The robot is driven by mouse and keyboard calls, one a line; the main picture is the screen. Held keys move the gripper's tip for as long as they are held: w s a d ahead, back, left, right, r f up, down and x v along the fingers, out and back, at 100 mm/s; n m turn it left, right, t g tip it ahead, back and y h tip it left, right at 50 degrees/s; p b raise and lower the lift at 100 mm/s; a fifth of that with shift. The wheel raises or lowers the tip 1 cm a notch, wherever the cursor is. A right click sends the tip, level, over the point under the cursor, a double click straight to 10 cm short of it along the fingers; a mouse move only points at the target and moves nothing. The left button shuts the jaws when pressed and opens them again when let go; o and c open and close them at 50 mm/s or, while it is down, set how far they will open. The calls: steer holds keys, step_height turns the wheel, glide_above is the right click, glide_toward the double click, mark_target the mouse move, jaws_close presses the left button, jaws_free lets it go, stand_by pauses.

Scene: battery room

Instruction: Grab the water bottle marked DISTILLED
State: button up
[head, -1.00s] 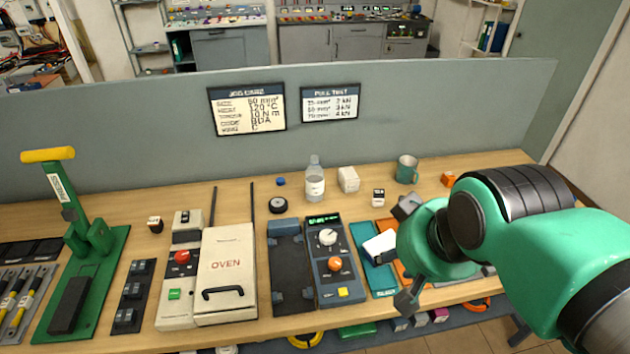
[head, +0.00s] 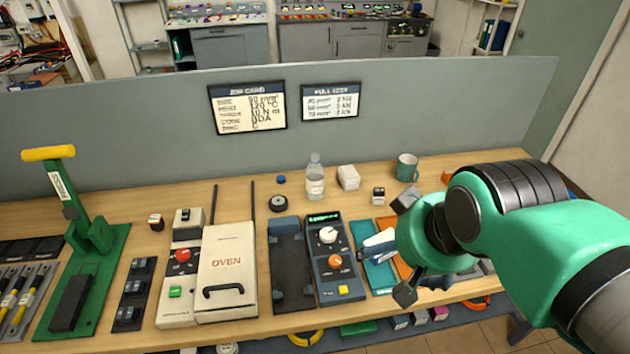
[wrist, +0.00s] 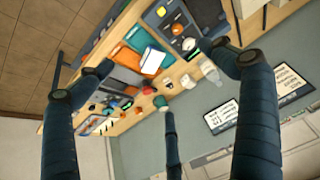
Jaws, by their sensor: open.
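A clear water bottle (head: 315,180) with a pale label and greyish cap stands upright at the back of the workbench, near the grey partition. Its label is too small to read. In the wrist view a pale bottle shape (wrist: 211,71) shows beside the tip of the right finger, well beyond it. My gripper (head: 402,246) is open and empty, above the front right part of the bench. It is apart from the bottle, to its right and nearer the front. Its dark fingers also show spread in the wrist view (wrist: 150,82).
A white box (head: 348,178), a small black-and-white device (head: 378,196) and a teal mug (head: 407,168) stand right of the bottle. A black round item (head: 278,204) and a blue cap (head: 281,180) lie left. The oven (head: 226,270) and dial unit (head: 330,262) stand in front.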

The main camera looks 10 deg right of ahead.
steer(key=w+d+f+n+t+p, duration=0.1)
steer(key=w+d+f+t+p, duration=0.15)
steer(key=w, duration=1.25)
steer(key=w+d+f+t+p, duration=0.1)
steer(key=w+d+f+t, duration=0.15)
steer(key=w, duration=1.25)
steer(key=w+a+f+n+t+y+p, duration=0.1)
steer(key=w+a+f+y, duration=0.1)
steer(key=w+f, duration=0.3)
steer(key=w+a+f+n+t+y+p, duration=0.1)
steer(key=w+a+f+y, duration=0.1)
steer(key=w+f, duration=0.4)
steer(key=shift+w+a+f+n+y+p, duration=0.35)
steer(key=shift+a+f, duration=0.4)
steer(key=shift+f, duration=2.1)
